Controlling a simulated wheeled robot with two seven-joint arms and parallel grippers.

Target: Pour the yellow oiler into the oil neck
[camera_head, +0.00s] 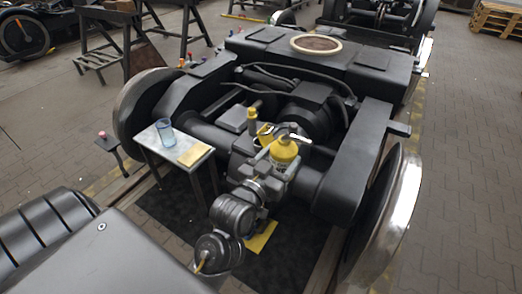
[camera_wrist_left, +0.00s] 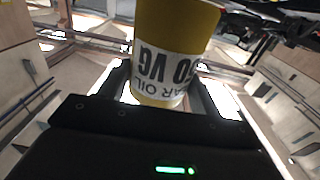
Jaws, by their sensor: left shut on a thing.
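The yellow oiler (camera_head: 284,151) is in my left gripper (camera_head: 277,166), over the middle of the bogie in the head view. The left wrist view shows its yellow body (camera_wrist_left: 175,40) between the two fingers, with a white label whose print reads upside down. A grey curved piece, seemingly its spout, shows at its top in the head view. Just behind and left of it is a yellow ring-like part (camera_head: 265,134), perhaps the oil neck, with a yellow capped post (camera_head: 252,120) beside it. I cannot tell whether the spout is over the opening. My right gripper is not in view.
The dark bogie frame (camera_head: 366,150) surrounds the spot, with a large wheel (camera_head: 388,215) at right. A small table (camera_head: 163,149) at left bears a bluish cup (camera_head: 166,133) and a yellow cloth (camera_head: 195,154). A yellow sheet (camera_head: 262,238) lies on the dark mat below.

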